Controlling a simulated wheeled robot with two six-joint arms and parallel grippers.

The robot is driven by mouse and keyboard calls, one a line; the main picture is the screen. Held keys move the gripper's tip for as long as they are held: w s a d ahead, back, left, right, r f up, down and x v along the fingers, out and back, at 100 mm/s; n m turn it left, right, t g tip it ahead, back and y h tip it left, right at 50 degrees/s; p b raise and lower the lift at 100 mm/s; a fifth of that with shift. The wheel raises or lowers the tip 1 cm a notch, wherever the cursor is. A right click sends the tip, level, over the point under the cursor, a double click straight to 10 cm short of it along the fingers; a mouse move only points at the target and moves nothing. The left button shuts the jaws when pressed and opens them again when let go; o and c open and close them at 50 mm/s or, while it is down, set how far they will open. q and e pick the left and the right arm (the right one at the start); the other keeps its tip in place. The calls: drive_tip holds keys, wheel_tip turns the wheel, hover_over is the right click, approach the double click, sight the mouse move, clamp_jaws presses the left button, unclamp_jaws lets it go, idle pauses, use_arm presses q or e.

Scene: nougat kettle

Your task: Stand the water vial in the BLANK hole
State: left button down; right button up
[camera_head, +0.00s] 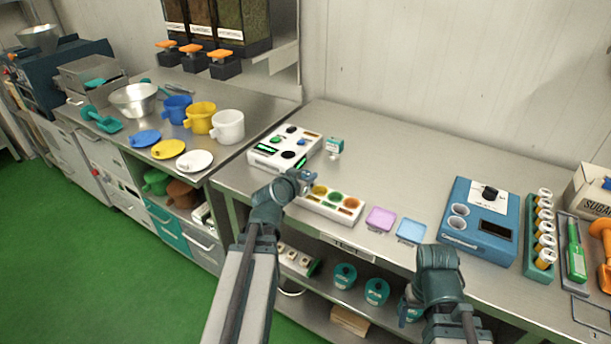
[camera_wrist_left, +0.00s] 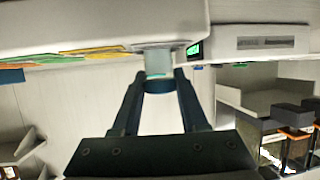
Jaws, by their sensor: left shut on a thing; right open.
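My left gripper (camera_head: 309,182) is above the front of the bench, over the low white strip with coloured wells. In the left wrist view its two fingers (camera_wrist_left: 159,82) are shut on a small clear vial (camera_wrist_left: 158,60). The vial shows against a white surface; I cannot tell whether it touches it. A white instrument (camera_head: 270,160) with green displays, dark round spots and coloured buttons stands just behind. I cannot read a BLANK label. My right gripper (camera_head: 436,258) is at the bench's front edge, away from the vial, open; its fingertips are hard to make out.
The white strip (camera_head: 345,211) has yellow, green and orange wells. Purple (camera_head: 380,219) and blue (camera_head: 411,231) trays lie right of it. A blue instrument (camera_head: 470,239) with two round holes and a vial rack (camera_head: 530,263) stand further right.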

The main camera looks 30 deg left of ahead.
use_arm(q)
drive_tip(key=shift+f, duration=0.3)
use_arm(e)
drive_tip(key=shift+f, duration=0.35)
use_arm(q)
drive_tip(key=c, duration=0.7)
unclamp_jaws()
drive_tip(key=shift+s+r, duration=0.1)
use_arm(e)
drive_tip(key=shift+r, duration=0.15)
